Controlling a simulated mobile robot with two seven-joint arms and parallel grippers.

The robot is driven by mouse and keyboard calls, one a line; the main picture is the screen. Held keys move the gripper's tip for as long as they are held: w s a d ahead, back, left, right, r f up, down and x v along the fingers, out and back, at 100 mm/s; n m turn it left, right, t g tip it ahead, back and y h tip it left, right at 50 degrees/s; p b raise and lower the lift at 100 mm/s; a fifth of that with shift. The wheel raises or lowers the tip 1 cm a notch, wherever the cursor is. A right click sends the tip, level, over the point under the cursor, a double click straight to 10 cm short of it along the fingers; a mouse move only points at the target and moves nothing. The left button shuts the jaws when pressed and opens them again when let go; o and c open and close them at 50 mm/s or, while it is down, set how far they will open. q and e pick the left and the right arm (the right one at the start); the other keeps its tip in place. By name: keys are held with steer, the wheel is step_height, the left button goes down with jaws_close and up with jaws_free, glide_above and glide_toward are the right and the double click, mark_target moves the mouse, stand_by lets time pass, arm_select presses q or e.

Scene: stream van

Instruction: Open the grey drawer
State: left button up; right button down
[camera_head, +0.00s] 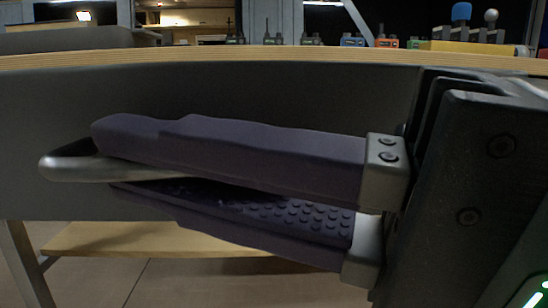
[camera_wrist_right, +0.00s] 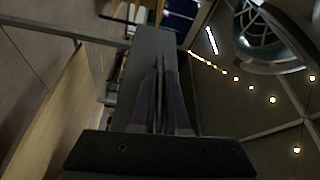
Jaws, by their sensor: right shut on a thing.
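The grey drawer (camera_head: 300,90) shows as a wide dark grey front under the wooden desk top. Its metal bar handle (camera_head: 70,170) sticks out at the left of the head view. My right gripper (camera_head: 112,158) reaches in from the right, with its purple padded fingers shut on the handle, one above and one below it. The fingers hide part of the bar. No gap shows between the drawer front and the desk edge. In the right wrist view the fingers (camera_wrist_right: 158,75) point at the grey drawer front (camera_wrist_right: 150,45). My left gripper is not in view.
The desk top's edge (camera_head: 250,54) runs right above my gripper. Several small radios stand at the back, with a yellow box (camera_head: 465,47) at the right. A wooden lower shelf (camera_head: 150,240) and a table leg (camera_head: 22,265) are below.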

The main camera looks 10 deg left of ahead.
steer(key=shift+w, duration=0.3)
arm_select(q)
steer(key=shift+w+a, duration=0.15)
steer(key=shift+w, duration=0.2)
arm_select(e)
steer(key=c, duration=0.9)
jaws_free()
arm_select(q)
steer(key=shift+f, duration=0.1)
arm_select(e)
steer(key=d, duration=0.6)
steer(key=s+d, duration=0.1)
steer(key=d, duration=0.2)
steer(key=shift+s+d+f, duration=0.1)
steer(key=shift+d+f, duration=0.25)
steer(key=shift+d, duration=0.05)
